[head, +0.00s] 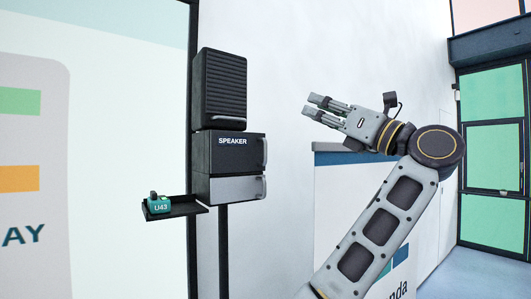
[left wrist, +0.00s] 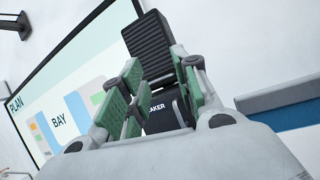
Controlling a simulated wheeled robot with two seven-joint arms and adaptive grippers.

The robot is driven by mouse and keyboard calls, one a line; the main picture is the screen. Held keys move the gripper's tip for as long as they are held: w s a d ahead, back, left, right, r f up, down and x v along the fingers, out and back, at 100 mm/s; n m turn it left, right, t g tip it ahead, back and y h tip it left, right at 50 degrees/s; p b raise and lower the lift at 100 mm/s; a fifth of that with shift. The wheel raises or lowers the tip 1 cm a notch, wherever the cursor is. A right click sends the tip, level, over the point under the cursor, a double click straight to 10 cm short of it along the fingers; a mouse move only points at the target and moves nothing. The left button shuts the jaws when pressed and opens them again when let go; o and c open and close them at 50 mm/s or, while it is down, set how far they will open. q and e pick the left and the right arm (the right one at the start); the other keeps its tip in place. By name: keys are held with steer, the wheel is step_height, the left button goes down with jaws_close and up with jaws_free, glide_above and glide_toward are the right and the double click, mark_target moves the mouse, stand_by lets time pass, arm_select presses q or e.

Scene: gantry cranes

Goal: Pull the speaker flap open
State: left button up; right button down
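The black flap marked SPEAKER (head: 235,153) is on the front of a box under a ribbed black speaker (head: 222,88). It looks shut. An upright handle (head: 264,152) is at its right edge. My left gripper (head: 312,105) is open and empty, up and to the right of the handle, apart from it, with its fingers pointing left toward the speaker. In the left wrist view the left gripper's green-padded fingers (left wrist: 160,95) stand apart, with part of the flap's lettering (left wrist: 157,107) visible between them and the speaker (left wrist: 150,45) beyond. My right gripper is not in view.
A grey panel (head: 232,188) with its own handle sits below the flap. A small dark tray (head: 185,211) on the left holds a teal item marked U43 (head: 158,205). A large display board (head: 110,100) is behind on the left. A blue-topped white counter (head: 335,158) stands behind my arm.

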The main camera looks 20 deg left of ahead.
mark_target(265, 159)
arm_select(q)
step_height(265, 159, down, 9)
steer(key=s+a+n+g+h, duration=0.1)
steer(key=a+n+g+h, duration=0.1)
steer(key=h, duration=0.2)
steer(key=shift+g, duration=0.3)
steer(key=shift+a, duration=0.15)
steer(key=shift+p+x, duration=0.5)
steer(key=shift+x, duration=6.3)
steer(key=shift+f, duration=0.25)
steer(key=shift+c, duration=0.5)
jaws_close()
